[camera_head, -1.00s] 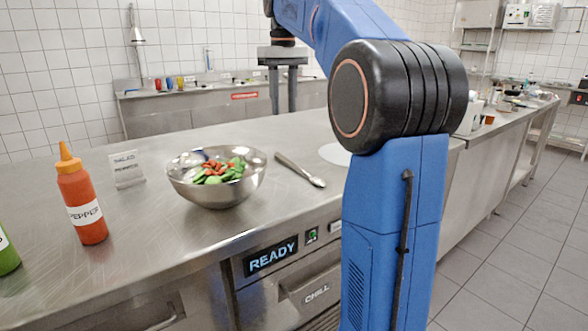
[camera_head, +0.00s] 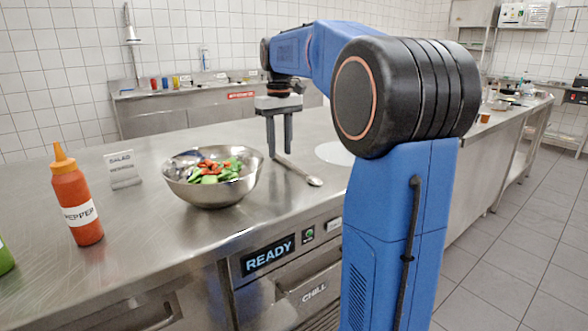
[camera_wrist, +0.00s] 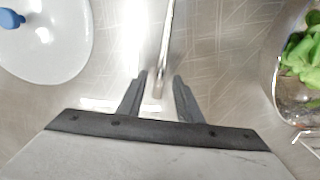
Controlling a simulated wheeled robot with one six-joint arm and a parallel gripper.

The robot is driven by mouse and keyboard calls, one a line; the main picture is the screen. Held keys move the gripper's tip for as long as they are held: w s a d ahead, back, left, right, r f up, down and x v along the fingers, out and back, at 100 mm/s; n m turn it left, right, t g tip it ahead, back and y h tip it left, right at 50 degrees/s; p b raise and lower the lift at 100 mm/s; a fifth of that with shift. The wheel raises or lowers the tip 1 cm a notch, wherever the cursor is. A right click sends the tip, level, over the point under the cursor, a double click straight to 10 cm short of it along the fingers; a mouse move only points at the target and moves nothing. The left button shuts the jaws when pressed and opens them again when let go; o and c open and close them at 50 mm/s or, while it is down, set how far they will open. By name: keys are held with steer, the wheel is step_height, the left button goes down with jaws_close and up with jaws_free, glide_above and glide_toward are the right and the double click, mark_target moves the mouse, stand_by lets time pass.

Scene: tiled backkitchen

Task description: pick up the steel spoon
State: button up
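The steel spoon (camera_head: 297,170) lies on the steel counter to the right of the salad bowl, its bowl end toward the front right. My gripper (camera_head: 280,155) points down over the far, handle end of the spoon. In the wrist view my gripper (camera_wrist: 156,78) is open, and the spoon's handle (camera_wrist: 166,40) runs between its two fingers, the handle's end showing in the gap. I see no finger closed on the spoon. The spoon's bowl end is outside the wrist view. The exact height of the fingertips above the counter is hard to tell.
A steel bowl of salad (camera_head: 210,194) stands left of the spoon; it also shows in the wrist view (camera_wrist: 283,95). A white round plate (camera_head: 335,153) lies to the right. An orange pepper bottle (camera_head: 75,195) and a salad sign (camera_head: 122,169) stand further left.

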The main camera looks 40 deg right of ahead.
steer(key=shift+f, duration=0.9)
steer(key=shift+f, duration=0.1)
jaws_close()
